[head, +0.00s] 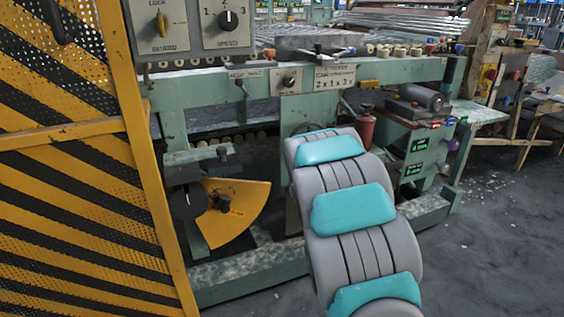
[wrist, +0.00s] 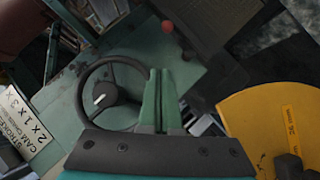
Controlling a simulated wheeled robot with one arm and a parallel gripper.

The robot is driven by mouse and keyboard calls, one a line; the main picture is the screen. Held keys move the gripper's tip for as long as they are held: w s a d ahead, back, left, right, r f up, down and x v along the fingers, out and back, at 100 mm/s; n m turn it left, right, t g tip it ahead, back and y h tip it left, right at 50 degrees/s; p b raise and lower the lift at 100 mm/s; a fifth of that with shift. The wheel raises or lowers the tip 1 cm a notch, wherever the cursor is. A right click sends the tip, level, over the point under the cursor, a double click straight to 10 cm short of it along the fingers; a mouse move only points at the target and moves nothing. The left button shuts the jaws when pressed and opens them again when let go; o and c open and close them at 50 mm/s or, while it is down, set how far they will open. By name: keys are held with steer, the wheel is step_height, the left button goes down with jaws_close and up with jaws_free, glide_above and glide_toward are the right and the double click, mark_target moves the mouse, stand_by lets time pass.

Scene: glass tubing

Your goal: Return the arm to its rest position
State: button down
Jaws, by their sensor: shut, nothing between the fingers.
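My gripper (wrist: 159,100) shows in the wrist view with its two green fingers side by side and closed, nothing between them. In the head view my grey and teal arm reaches up from the bottom toward the green machine (head: 390,72); the gripper itself is hidden there behind the arm. In the wrist view a dark handwheel (wrist: 112,95) is just left of the fingers, and a yellow quadrant plate (wrist: 262,115) is to the right. I cannot tell how far the fingers are from the handwheel.
The yellow quadrant plate also shows in the head view (head: 232,212). A red bottle-shaped object (head: 366,130) is beside my arm. Grey floor (head: 490,240) at right is open.

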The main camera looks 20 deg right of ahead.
steer(key=s+a+r+m+g+y, duration=0.1)
steer(key=s+a+g+y, duration=0.15)
steer(key=s+a, duration=0.75)
steer(key=s+a+r+m+g+y, duration=0.15)
steer(key=s+a+g, duration=0.4)
steer(key=s, duration=0.85)
steer(key=s+a+m+g, duration=0.1)
steer(key=s+a, duration=0.3)
steer(key=s, duration=1.1)
steer(key=s+a+m+g+y, duration=0.1)
steer(key=s+a+g, duration=0.3)
steer(key=s, duration=1.2)
steer(key=shift+a+y, duration=0.2)
steer(key=shift+y, duration=0.1)
steer(key=shift+d+r, duration=0.1)
